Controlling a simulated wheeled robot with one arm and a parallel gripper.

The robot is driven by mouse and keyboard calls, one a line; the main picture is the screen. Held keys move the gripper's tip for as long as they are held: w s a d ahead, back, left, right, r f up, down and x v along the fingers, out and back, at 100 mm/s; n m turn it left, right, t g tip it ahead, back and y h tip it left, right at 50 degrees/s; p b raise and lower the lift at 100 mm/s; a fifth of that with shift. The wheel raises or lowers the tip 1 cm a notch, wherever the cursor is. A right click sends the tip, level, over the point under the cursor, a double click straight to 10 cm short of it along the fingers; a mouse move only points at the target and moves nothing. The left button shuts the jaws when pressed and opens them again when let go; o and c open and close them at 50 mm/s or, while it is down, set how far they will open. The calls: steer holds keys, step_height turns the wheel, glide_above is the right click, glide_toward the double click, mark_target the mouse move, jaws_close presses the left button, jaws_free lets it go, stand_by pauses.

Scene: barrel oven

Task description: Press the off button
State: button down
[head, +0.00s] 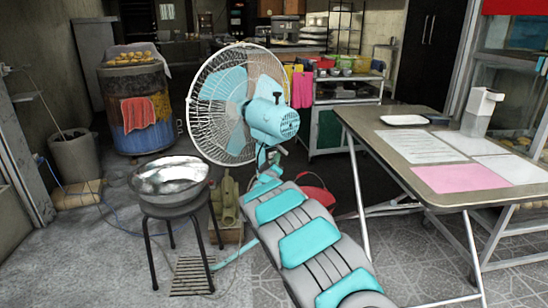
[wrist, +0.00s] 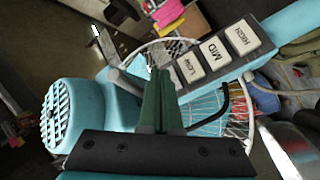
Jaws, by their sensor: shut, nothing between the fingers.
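A light-blue fan with a round white cage (head: 205,125) stands ahead, left of centre. Its motor housing (head: 273,118) faces me and shows at left in the wrist view (wrist: 70,115). In the wrist view, the fan's button panel holds white LOW (wrist: 190,68), MID (wrist: 215,51) and HIGH (wrist: 242,37) buttons in a slanting row. No off button shows; the panel beside LOW is partly behind my fingers. My gripper (wrist: 156,75) is shut and empty, its tips close to the LOW end. I cannot tell whether they touch. In the head view, my arm reaches the fan's stand.
A metal bowl (head: 170,177) on a black stool (head: 150,225) stands left of my arm. A folding table (head: 400,155) with papers is at right. A blue barrel (head: 137,90) and a shelf cart (head: 330,133) stand behind.

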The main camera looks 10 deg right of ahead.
steer(key=shift+s+d, duration=0.3)
steer(key=shift+s, duration=0.25)
steer(key=shift+b, duration=0.3)
steer(key=s+d+b, duration=0.1)
steer(key=s, duration=0.1)
steer(key=s+d+b, duration=0.1)
steer(key=s, duration=0.1)
steer(key=shift+s+d+b, duration=0.2)
steer(key=shift+b, duration=0.2)
